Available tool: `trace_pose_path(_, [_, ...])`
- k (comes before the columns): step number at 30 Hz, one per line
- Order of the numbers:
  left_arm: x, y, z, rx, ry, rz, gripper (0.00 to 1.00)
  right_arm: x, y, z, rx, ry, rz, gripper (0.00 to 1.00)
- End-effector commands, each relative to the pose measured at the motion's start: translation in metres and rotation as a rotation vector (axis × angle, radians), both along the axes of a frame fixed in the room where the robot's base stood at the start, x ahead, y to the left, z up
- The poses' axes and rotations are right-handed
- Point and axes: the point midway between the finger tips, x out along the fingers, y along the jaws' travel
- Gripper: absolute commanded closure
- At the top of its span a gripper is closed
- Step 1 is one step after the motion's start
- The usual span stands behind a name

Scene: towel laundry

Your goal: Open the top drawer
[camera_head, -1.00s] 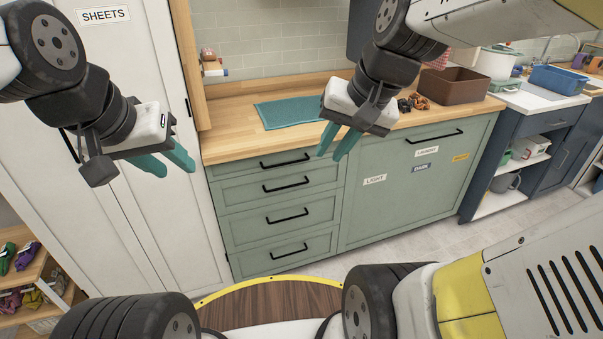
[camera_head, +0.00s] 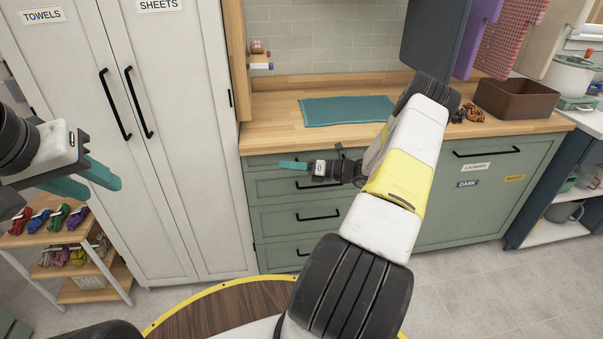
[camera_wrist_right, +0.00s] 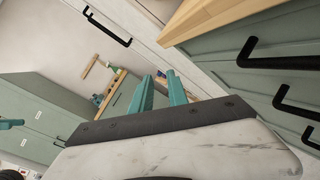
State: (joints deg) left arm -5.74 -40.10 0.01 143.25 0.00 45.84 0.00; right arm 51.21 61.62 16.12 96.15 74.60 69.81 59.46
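The top drawer (camera_head: 262,163) is the narrow green front just below the wooden counter, and it looks closed. Its black bar handle is hidden behind my right gripper in the head view; it appears in the right wrist view, where the handle (camera_wrist_right: 285,62) lies right of the fingers. My right gripper (camera_head: 282,164) is in front of the upper drawers, fingers pointing left, holding nothing. The right wrist view shows its two teal fingers (camera_wrist_right: 161,85) apart, clear of the handle. My left gripper (camera_head: 108,180) is at the far left, fingers apart and empty, away from the drawers.
Lower drawers (camera_head: 270,218) with black handles lie below. A teal towel (camera_head: 345,110) and a brown bin (camera_head: 515,98) are on the counter (camera_head: 270,118). White cabinet doors (camera_head: 185,130) stand left, and a small rack (camera_head: 75,262) of colourful items stands lower left.

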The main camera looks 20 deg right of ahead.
Motion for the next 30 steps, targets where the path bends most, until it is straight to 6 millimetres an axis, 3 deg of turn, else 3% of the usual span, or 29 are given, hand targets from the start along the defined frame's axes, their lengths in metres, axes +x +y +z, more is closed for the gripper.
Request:
trace_pose_path(1, [0.0, 0.0, 0.0, 0.0, 0.0, 0.0, 0.64, 0.001, -0.023, -0.029, 0.114, 0.052, -0.095, 0.8])
trace_pose_path(6, [0.0, 0.0, 0.0, 0.0, 0.0, 0.0, 0.64, -0.002, -0.091, -0.104, 0.47, 0.169, -0.382, 0.8])
trace_pose_path(12, [0.0, 0.0, 0.0, 0.0, 0.0, 0.0, 0.64, -0.023, -0.141, -0.166, 0.748, 0.223, -0.598, 0.8])
trace_pose_path(15, [0.0, 0.0, 0.0, 0.0, 0.0, 0.0, 0.64, -0.028, -0.151, -0.18, 0.81, 0.23, -0.644, 0.8])
trace_pose_path(19, [0.0, 0.0, 0.0, 0.0, 0.0, 0.0, 0.64, -0.022, -0.154, -0.184, 0.835, 0.232, -0.661, 0.8])
trace_pose_path(30, [0.0, 0.0, 0.0, 0.0, 0.0, 0.0, 0.64, 0.032, -0.144, -0.173, 0.83, 0.232, -0.658, 0.8])
